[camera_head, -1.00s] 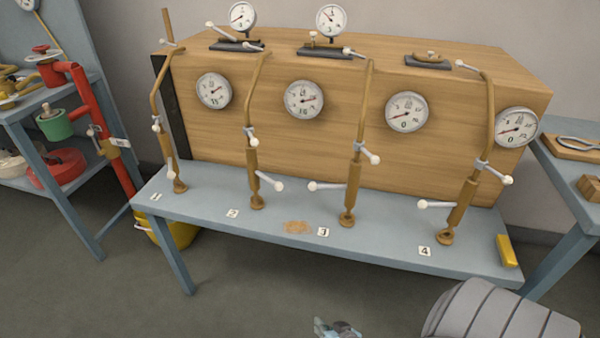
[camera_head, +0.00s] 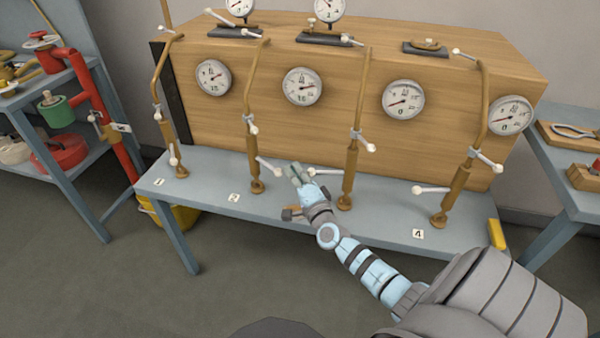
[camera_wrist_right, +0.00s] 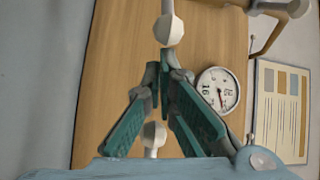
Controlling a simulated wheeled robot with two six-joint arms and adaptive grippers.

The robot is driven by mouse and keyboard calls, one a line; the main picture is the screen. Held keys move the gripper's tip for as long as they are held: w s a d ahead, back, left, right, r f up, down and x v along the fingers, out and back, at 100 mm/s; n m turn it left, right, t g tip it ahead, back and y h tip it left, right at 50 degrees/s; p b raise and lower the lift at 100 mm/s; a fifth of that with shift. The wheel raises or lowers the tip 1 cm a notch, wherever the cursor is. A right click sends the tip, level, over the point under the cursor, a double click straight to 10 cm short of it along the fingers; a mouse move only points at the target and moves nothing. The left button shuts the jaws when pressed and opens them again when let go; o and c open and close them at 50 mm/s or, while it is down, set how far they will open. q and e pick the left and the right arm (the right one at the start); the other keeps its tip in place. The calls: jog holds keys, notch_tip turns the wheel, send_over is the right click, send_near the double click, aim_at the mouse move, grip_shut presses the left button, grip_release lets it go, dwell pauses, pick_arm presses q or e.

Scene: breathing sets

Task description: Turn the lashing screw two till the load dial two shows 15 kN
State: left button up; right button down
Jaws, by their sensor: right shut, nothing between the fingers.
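Lashing screw two (camera_head: 253,150) is a brown upright rod with white ball-ended handles, behind the label 2 (camera_head: 234,197). Load dial two (camera_head: 302,86) is the round white gauge on the wooden crate, to its right; its reading is too small to tell surely. My right gripper (camera_head: 297,173) is just right of the screw's lower ball handle (camera_head: 270,168); contact cannot be told. In the wrist view my right gripper (camera_wrist_right: 160,78) is shut and empty, with white balls (camera_wrist_right: 168,30) above and below its tips and a gauge (camera_wrist_right: 218,90) at right. My left gripper is not in view.
The wooden crate (camera_head: 340,140) stands on a blue-grey bench (camera_head: 215,180). Lashing screw three (camera_head: 350,165) stands close right of my right gripper. A yellow block (camera_head: 496,235) lies at the bench's right end. A shelf (camera_head: 50,165) stands at left.

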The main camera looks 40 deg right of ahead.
dwell(0.3)
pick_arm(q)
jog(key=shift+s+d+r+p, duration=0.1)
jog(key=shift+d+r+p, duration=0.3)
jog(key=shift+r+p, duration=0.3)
